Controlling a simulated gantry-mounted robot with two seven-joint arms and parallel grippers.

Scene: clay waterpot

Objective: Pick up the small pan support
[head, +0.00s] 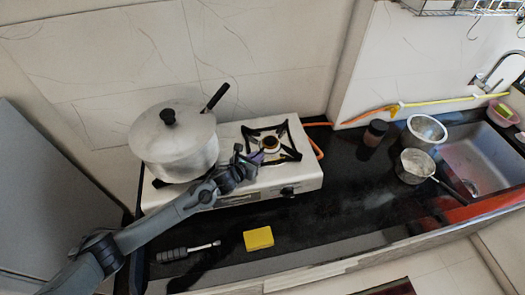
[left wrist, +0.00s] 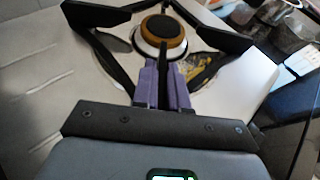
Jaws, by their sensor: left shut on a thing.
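The small pan support (head: 292,151) is a black metal frame around the burner on the right side of the white gas stove. Its black arms spread wide in the left wrist view (left wrist: 95,14). My left gripper (head: 257,158) is at the near left side of the support. Its purple fingers (left wrist: 164,72) are shut on a black part of the support, just in front of the round burner (left wrist: 160,32). My right gripper is not in view.
A lidded pot (head: 175,150) stands on the left of the stove (head: 240,190). An orange hose (head: 318,148) runs behind it. A yellow sponge (head: 258,238) lies in front. A dark jar (head: 375,133) and metal pots (head: 416,165) stand right, near the sink (head: 470,160).

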